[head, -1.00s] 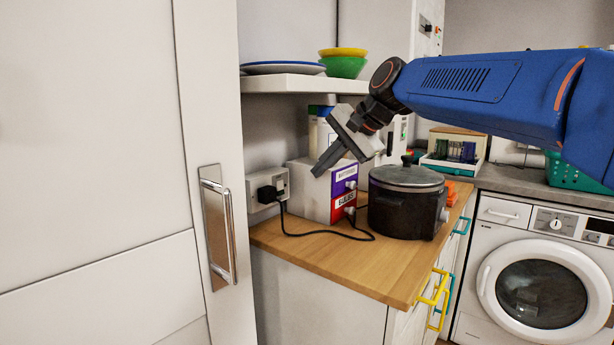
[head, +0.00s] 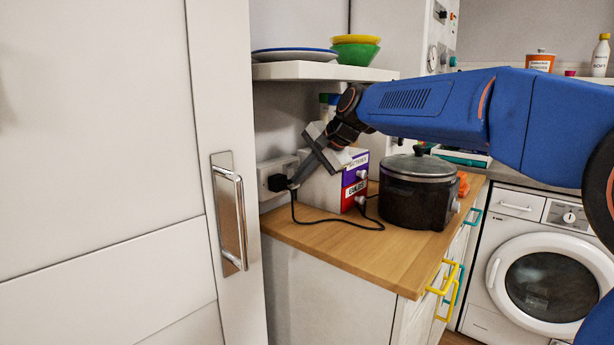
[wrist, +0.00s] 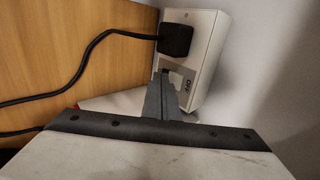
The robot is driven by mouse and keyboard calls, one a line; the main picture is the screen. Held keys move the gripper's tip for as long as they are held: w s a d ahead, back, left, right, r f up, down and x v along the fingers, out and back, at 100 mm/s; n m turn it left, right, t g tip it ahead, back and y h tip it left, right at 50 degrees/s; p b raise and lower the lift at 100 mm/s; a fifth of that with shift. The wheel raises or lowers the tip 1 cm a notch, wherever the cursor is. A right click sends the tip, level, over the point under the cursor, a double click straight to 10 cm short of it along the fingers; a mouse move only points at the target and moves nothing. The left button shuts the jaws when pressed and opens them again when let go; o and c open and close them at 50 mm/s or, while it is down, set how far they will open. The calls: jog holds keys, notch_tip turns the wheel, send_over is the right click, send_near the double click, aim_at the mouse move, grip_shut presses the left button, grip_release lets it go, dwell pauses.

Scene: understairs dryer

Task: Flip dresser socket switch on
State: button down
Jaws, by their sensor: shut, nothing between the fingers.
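The white dresser socket (head: 271,170) is on the wall at the back left of the wooden top. It also shows in the wrist view (wrist: 205,38), with a black plug (wrist: 175,40) in it and a label that seems to read "OFF" (wrist: 186,86). My gripper (head: 294,184) is shut and empty, its tip close to the plug and the socket's right part. In the wrist view the shut fingers (wrist: 162,82) point at the area by the label. They partly hide the switch, and I cannot tell whether they touch it.
A shelf (head: 320,71) with plates and bowls hangs above. The plug's black cord (head: 330,222) lies on the top. A tall door with a metal handle (head: 232,215) is at left.

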jog(key=shift+w+a+f, duration=0.1)
jog(key=shift+a, duration=0.05)
dwell(0.6)
jog(key=shift+r, duration=0.85)
jog(key=s+d+f+v, duration=0.1)
jog(key=v, duration=1.2)
jog(key=shift+d+f, duration=0.3)
jog(key=shift+f, duration=0.1)
